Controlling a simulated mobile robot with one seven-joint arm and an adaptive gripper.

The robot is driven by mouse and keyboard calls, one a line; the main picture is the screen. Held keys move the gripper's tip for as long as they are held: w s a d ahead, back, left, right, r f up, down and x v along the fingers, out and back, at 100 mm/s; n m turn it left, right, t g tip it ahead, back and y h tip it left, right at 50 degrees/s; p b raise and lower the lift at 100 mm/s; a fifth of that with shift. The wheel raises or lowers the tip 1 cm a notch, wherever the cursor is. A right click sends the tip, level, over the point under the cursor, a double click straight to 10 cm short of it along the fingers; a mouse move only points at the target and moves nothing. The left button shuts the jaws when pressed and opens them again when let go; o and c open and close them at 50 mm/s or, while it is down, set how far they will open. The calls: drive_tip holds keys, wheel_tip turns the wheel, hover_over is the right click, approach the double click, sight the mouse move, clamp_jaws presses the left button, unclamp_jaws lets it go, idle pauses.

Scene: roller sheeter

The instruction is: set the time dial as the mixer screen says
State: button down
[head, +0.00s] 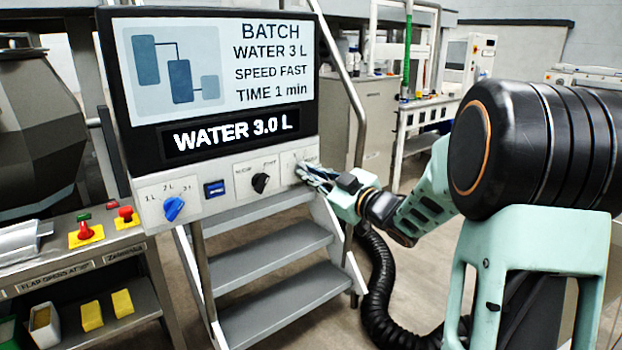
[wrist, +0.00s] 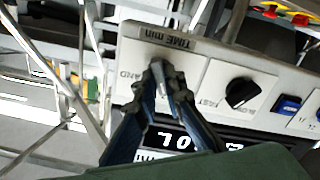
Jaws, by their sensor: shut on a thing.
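The mixer screen (head: 275,62) reads BATCH, WATER 3 L, SPEED FAST, TIME 1 min. A black strip below it reads WATER 3.0 L. The plate there is labelled TIME min and looks upside down. The dial's pointing direction is hidden by my fingers.
Left of the time dial are the black speed dial (head: 261,183), a small blue switch (head: 214,189) and the blue water dial (head: 173,208). Grey steps (head: 265,275) stand below the panel. A red emergency button (head: 85,230) is on the bench at left.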

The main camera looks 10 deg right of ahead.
drive_tip(key=shift+f+n+b, duration=0.1)
drive_tip(key=shift+n+b, duration=3.75)
drive_tip(key=shift+n, duration=0.05)
drive_tip(key=c, duration=2)
unclamp_jaws()
drive_tip(key=shift+s, duration=0.1)
drive_tip(key=v, duration=1.2)
